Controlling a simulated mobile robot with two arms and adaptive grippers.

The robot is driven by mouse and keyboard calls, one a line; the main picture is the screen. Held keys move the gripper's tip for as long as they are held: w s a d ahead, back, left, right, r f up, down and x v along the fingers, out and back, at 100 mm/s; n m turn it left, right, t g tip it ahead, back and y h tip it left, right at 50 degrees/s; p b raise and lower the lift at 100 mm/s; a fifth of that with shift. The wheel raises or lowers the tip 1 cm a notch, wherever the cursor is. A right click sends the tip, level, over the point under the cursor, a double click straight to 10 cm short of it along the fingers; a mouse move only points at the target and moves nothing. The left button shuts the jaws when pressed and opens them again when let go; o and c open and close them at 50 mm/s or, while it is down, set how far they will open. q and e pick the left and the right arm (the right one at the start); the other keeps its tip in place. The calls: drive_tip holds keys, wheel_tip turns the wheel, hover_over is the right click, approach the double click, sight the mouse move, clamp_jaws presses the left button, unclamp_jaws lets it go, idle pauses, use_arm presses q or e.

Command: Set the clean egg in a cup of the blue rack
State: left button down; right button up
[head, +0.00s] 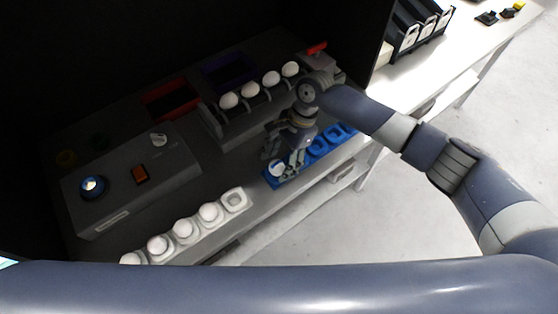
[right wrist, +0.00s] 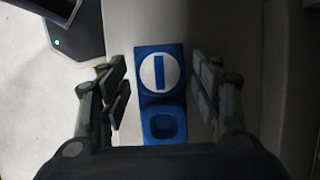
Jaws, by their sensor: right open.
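The blue rack (head: 330,141) lies along the front edge of the counter. It also shows in the right wrist view (right wrist: 144,53). A white egg with a blue stripe (right wrist: 160,74) sits in the rack's end cup; it also shows in the head view (head: 277,169). The cup beside it (right wrist: 164,124) is empty. My right gripper (head: 284,157) is open over this end of the rack. In the right wrist view its fingers (right wrist: 163,82) stand apart on both sides of the egg, not visibly touching it. My left gripper is out of view.
A white tray (head: 234,198) holds several white eggs, with its right-end cup empty. Several white eggs (head: 250,90) sit in a row on a grey rack behind. A red bin (head: 170,99) and a purple bin (head: 227,72) stand further back. A grey box (head: 125,190) stands left.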

drive_tip(key=v, duration=1.1)
drive_tip(key=shift+r, duration=0.2)
